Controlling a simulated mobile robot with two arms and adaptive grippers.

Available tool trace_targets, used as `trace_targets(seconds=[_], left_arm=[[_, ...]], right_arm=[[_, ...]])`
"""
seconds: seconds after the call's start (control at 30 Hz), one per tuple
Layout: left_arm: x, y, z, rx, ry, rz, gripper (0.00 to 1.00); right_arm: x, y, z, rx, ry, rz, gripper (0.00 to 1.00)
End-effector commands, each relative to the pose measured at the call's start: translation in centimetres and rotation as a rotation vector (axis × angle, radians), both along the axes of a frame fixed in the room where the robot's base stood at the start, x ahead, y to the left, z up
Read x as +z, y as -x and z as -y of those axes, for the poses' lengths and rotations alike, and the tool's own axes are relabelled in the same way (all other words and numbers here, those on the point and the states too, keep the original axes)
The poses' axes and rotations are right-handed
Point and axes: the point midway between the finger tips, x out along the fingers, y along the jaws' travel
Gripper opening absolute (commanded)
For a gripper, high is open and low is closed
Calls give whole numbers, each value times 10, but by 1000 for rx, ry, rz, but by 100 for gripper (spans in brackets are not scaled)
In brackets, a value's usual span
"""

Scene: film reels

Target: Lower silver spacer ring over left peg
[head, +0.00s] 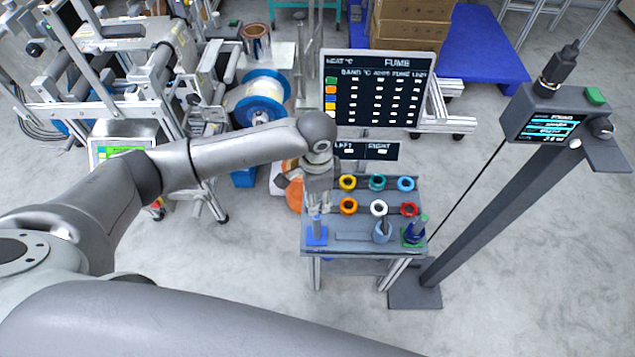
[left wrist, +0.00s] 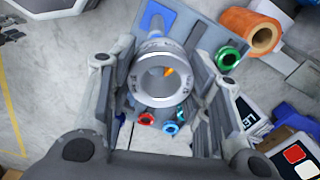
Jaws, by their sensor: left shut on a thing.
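The silver spacer ring (left wrist: 160,75) is between the fingers of my left gripper (left wrist: 162,92), which is shut on it. Its open hole faces the wrist camera, with a bit of orange visible through it. In the head view my left gripper (head: 319,200) hangs over the table's left front part, and the ring is hard to make out there. The left peg stands on a blue base (head: 317,236), just below the gripper in the picture. In the wrist view a blue base (left wrist: 157,16) shows behind the ring. I cannot tell whether ring and peg touch. My right gripper is out of view.
The small grey table (head: 345,246) carries yellow (head: 348,183), teal (head: 377,183), blue (head: 406,184), orange (head: 348,206), white (head: 378,208) and red (head: 408,209) rings. A green-based peg (head: 415,234) stands at right. A sign board (head: 380,92) rises behind; a dark post (head: 490,190) stands at right.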

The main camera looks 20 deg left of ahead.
Motion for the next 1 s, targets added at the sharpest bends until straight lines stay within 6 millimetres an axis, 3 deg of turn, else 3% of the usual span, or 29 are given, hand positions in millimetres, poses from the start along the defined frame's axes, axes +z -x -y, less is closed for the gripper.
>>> trace_targets(seconds=[0.07,0.27,0.8,1.0], left_arm=[[2,3,2,-41,-2,-2,18],[-6,5,4,-83,-4,0,18],[-47,4,3,-81,-4,1,18],[-52,4,3,-81,-4,1,18]], right_arm=[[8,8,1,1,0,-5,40],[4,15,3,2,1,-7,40],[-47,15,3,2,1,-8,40],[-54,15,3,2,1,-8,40]])
